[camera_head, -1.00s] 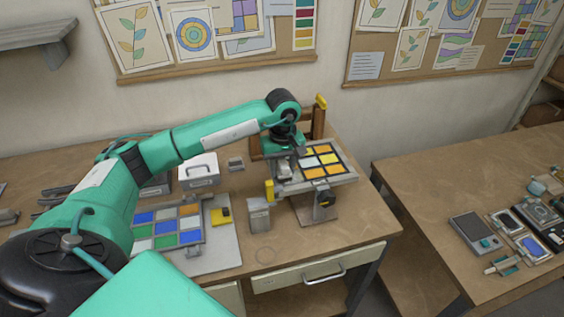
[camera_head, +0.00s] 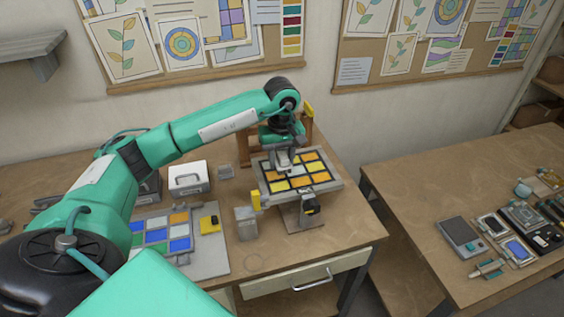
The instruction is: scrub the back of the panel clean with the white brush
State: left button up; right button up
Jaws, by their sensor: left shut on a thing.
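The panel (camera_head: 318,178), a dark-framed grid of orange, yellow and pale panes, lies tilted on a stand on the wooden table. My left gripper (camera_head: 283,165) points down over the panel's upper left part. It is shut on a small pale thing, which I take to be the white brush (camera_head: 283,158). The gripper and arm hide most of the brush. I cannot tell whether its bristles touch the glass. My right gripper is not in view.
A second panel (camera_head: 155,236) with blue, green and white panes lies on a grey board at the left. A yellow block (camera_head: 210,224), a grey metal block (camera_head: 246,223) and a white box (camera_head: 189,178) stand near. A side table (camera_head: 410,205) at the right holds several tools.

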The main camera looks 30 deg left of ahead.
pick_arm(q)
jog(key=shift+a+r+p, duration=0.15)
jog(key=shift+r+p, duration=0.15)
jog(key=shift+r, duration=0.8)
